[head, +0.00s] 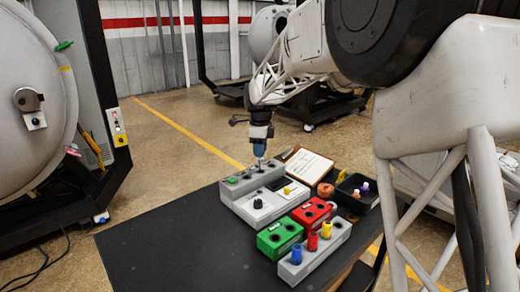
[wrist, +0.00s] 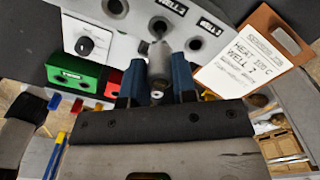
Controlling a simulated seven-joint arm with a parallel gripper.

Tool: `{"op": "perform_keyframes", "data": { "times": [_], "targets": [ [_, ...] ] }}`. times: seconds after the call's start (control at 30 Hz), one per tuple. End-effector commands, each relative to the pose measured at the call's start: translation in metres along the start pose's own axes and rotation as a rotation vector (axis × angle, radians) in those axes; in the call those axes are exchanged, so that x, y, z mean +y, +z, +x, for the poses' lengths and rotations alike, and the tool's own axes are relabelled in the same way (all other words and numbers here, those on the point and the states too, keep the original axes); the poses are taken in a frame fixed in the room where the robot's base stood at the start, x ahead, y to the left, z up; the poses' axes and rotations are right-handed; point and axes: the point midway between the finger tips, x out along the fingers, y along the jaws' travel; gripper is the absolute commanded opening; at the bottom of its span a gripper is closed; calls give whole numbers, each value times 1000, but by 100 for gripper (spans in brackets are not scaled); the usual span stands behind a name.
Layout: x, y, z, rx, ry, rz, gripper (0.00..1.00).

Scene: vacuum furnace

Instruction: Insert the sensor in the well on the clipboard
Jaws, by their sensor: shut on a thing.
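My gripper (head: 260,150) is shut on the sensor (wrist: 158,60), a slim grey cylinder between blue fingertips in the wrist view. It points down over the grey well block (head: 235,189) at the back of the table. The sensor's tip is close to the middle well (wrist: 158,27); I cannot tell whether it touches or enters. The label beside that well looks like WELL 2. Another well (wrist: 195,43) lies to its right and another (wrist: 115,6) to its left. The clipboard (wrist: 245,55) has a handwritten sheet reading HEAT: 100 C and WELL 2.
The control box has a black knob (head: 258,203). Red (head: 311,212) and green (head: 279,238) blocks with holes stand in front. A grey rack (head: 319,256) holds blue, red and yellow pieces. A black bin (head: 355,203) stands at right. The table's left side (head: 170,245) is clear.

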Motion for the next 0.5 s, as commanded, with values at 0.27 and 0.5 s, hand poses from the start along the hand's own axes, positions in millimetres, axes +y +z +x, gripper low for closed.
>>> {"op": "perform_keyframes", "data": {
  "times": [0.27, 0.5],
  "targets": [
    [0, 0, 3, 0, 0, 0, 3],
    [0, 0, 8, 0, 0, 0, 3]
  ]
}}
